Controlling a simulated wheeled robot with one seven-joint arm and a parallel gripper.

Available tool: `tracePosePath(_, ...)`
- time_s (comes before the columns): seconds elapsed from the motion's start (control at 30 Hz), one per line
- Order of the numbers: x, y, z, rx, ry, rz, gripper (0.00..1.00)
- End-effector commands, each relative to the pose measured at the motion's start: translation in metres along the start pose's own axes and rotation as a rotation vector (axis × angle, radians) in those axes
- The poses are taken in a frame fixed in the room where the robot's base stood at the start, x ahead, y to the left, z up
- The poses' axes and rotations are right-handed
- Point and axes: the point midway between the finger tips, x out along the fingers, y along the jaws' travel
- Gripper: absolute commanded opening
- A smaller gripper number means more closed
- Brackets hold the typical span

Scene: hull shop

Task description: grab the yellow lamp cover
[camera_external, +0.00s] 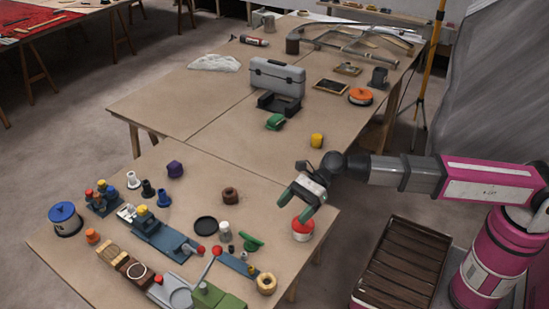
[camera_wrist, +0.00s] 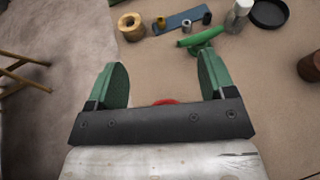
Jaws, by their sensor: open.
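A small yellow cylinder (camera_external: 317,141), which may be the lamp cover, stands on the far table beyond my wrist. Small yellow-topped pieces also stand on a long blue-grey fitting (camera_external: 165,238) and in a blue holder (camera_external: 103,205) on the near table; I cannot tell if one is the cover. My gripper (camera_external: 296,207) is open and empty over the near table's right edge, above a red-lidded tin (camera_external: 303,231). The wrist view shows the open green fingers (camera_wrist: 160,66) with a sliver of red between them. The yellow cylinder is not in the wrist view.
A green handle (camera_external: 250,243), a wooden ring (camera_external: 266,284) and a dark round dish (camera_external: 206,225) lie left of my gripper. A grey toolbox (camera_external: 277,78), a green piece (camera_external: 275,122) and an orange-lidded tin (camera_external: 361,95) stand on the far table. A slatted crate (camera_external: 366,292) is at lower right.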

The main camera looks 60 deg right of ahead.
Motion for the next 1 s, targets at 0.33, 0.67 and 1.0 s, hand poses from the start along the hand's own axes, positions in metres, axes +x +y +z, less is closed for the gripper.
tracePosePath(0.33,-0.124,-0.094,-0.051,0.087,0.001,-0.211,0.76)
tracePosePath(0.67,-0.257,-0.159,-0.107,0.175,0.000,-0.423,0.76)
tracePosePath(1.0,-0.383,-0.190,-0.159,0.254,0.000,-0.616,0.76)
